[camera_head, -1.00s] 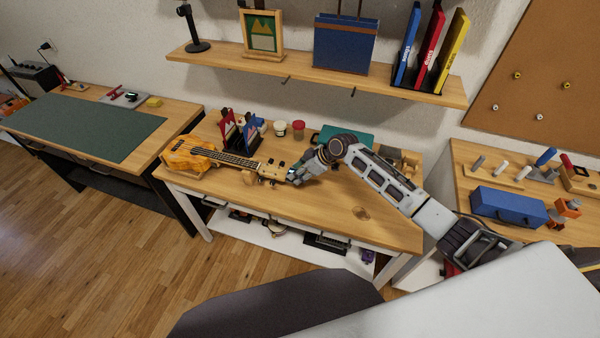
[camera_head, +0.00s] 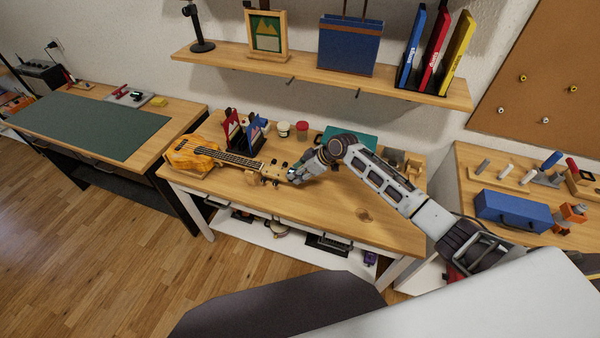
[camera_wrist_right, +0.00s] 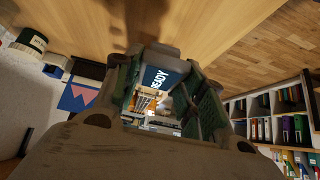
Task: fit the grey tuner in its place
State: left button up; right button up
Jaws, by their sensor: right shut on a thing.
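My right gripper (camera_head: 293,176) is at the headstock end of a wooden ukulele (camera_head: 194,158) that lies on the middle table. The ukulele's headstock (camera_head: 273,172) is just left of the gripper in the head view. I cannot tell whether the tuner touches the headstock, as the fingers hide most of it. My left gripper is not in view.
On the middle table (camera_head: 320,222), red and blue items (camera_head: 245,133) in a dark rack and two small jars (camera_head: 302,130) stand behind the headstock. A teal item (camera_head: 350,136) lies behind my arm. The table's front right is clear. A shelf (camera_head: 330,82) hangs above.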

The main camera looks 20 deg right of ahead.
jog(key=shift+w+a, duration=0.5)
jog(key=shift+a, duration=0.3)
dwell(0.8)
jog(key=o, duration=1.1)
jog(key=shift+d+r, duration=0.1)
jog(key=shift+p+v, duration=2.05)
jog(key=shift+v, duration=0.3)
jog(key=shift+d, duration=0.1)
